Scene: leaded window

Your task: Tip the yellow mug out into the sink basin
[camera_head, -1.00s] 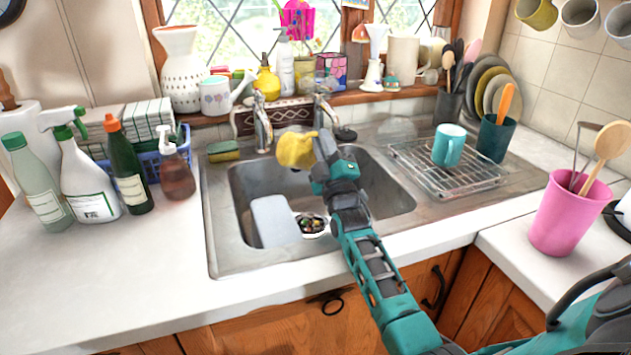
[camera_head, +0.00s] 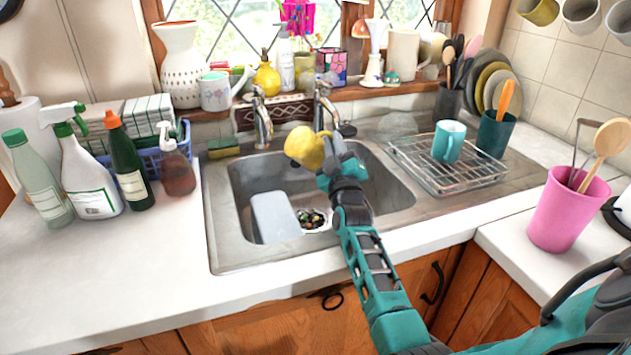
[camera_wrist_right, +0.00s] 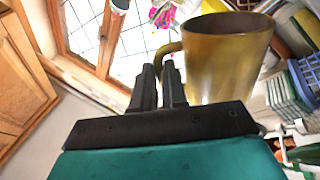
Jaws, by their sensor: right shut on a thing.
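The yellow mug (camera_head: 304,147) is held in the air above the sink basin (camera_head: 375,188), near its back edge. My right gripper (camera_head: 331,152) is shut on the mug's handle, at the mug's right side. In the right wrist view the fingers (camera_wrist_right: 168,78) pinch the handle, and the mug (camera_wrist_right: 225,68) stands to their right with its dark opening toward the top of the picture. The mug's contents are not visible, and its exact tilt is hard to tell in the head view. My left gripper is not in view.
In the basin are a pale board (camera_head: 274,217) and a small white container with dark bits (camera_head: 312,219). Two taps (camera_head: 262,120) (camera_head: 322,105) rise just behind the mug. A teal mug (camera_head: 448,141) stands on the wire rack (camera_head: 470,178) at right. Bottles (camera_head: 128,165) stand at left.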

